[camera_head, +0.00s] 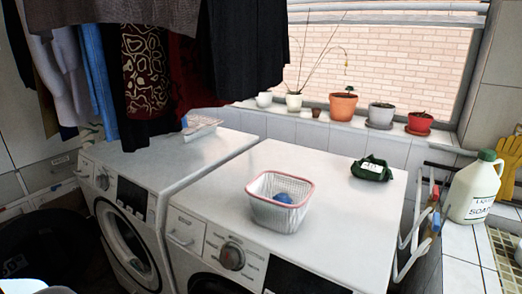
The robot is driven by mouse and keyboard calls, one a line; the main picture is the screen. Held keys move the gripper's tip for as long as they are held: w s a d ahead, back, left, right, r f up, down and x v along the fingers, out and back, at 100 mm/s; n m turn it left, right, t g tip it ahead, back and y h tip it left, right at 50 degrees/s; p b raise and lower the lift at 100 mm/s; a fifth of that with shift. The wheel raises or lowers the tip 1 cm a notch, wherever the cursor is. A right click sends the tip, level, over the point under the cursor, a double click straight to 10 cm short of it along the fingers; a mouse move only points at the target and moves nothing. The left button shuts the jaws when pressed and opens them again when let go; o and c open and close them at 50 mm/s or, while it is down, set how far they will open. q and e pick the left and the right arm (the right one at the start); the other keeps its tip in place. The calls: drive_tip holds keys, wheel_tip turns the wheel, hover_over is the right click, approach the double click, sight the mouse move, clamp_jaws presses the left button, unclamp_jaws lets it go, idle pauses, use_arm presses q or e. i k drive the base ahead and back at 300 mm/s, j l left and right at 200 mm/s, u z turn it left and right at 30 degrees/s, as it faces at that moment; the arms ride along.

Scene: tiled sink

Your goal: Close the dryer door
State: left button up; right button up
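Two white front-loading machines stand side by side; I cannot tell which is the dryer. The left machine (165,160) has a round door (127,245) with a pale rim and dark glass, which looks flush with its front. The right machine (335,215) is nearer, with a round dial and a dark panel on its front. Only the top of its dark round door area (212,284) shows at the bottom edge, so I cannot tell whether that door is open. Neither of my grippers is in view.
A wire basket (278,212) with a blue item and a dark green cloth item (372,168) lie on the right machine. Clothes (150,60) hang above the left machine. A dark round basket (45,245) stands on the floor at left. A white jug (472,190) stands on the tiled counter.

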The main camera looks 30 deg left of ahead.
sight(44, 245)
drive_tip(key=k+j+u, duration=0.15)
drive_tip(key=j, duration=1.95)
drive_tip(key=k+j+u, duration=0.2)
drive_tip(key=j, duration=1.85)
drive_tip(key=i+j+u, duration=0.15)
drive_tip(key=j, duration=1.95)
